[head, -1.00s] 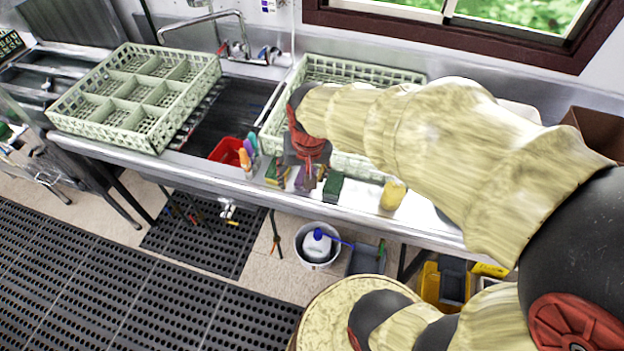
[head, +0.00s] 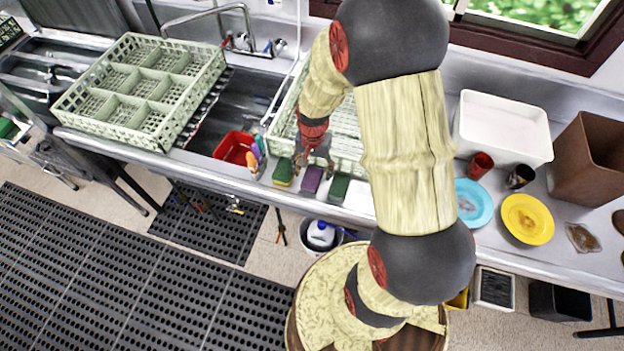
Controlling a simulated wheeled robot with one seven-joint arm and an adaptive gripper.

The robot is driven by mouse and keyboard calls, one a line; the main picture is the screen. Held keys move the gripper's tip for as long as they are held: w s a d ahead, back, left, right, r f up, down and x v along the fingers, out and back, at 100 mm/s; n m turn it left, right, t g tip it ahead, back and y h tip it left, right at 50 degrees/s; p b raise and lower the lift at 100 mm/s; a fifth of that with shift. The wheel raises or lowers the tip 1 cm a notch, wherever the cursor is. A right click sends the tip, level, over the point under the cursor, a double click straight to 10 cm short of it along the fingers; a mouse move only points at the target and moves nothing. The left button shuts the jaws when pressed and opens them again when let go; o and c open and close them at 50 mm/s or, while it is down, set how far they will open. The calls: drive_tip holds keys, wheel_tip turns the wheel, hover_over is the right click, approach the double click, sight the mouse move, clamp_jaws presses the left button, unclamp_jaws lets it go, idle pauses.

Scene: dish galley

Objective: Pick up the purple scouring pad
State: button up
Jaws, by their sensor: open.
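The purple scouring pad (head: 312,180) lies on the steel counter's front strip, between a yellow-and-green pad (head: 284,171) on its left and a dark green pad (head: 339,187) on its right. My gripper (head: 314,166) is open, pointing down just above and behind the purple pad. Its fingers overlap the pad's far end in the picture. I cannot tell whether they touch it. Most of the purple pad's top is visible.
A pale green rack (head: 283,125) stands right behind the pads. A red tub (head: 234,147) with bottles beside it is at left. To the right are a blue plate (head: 474,204), a yellow plate (head: 528,219), cups and a white tub (head: 503,128).

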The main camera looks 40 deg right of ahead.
sight(312, 175)
wheel_tip(312, 175, down, 3)
drive_tip(key=shift+w+f, duration=0.15)
drive_tip(key=shift+f, duration=0.05)
drive_tip(key=c, duration=0.3)
drive_tip(key=c, duration=0.6)
drive_tip(key=shift+r, duration=0.1)
drive_tip(key=shift+c, duration=0.2)
drive_tip(key=shift+r, duration=0.45)
wheel_tip(312, 175, up, 2)
drive_tip(key=shift+r, duration=0.15)
drive_tip(key=s+r, duration=0.1)
drive_tip(key=s+a+r+p, duration=0.1)
drive_tip(key=r, duration=0.1)
drive_tip(key=s+r, duration=0.1)
drive_tip(key=r, duration=0.1)
drive_tip(key=shift+s+a, duration=0.25)
drive_tip(key=shift+s, duration=0.15)
drive_tip(key=s+a+r, duration=0.1)
drive_tip(key=s+r, duration=0.1)
drive_tip(key=s, duration=0.2)
drive_tip(key=s+a+r+p, duration=0.1)
drive_tip(key=s+a+r, duration=0.1)
drive_tip(key=s, duration=0.3)
drive_tip(key=shift+s+a+r+p, duration=0.2)
drive_tip(key=shift+a+r+p, duration=0.05)
drive_tip(key=shift+r+p, duration=0.1)
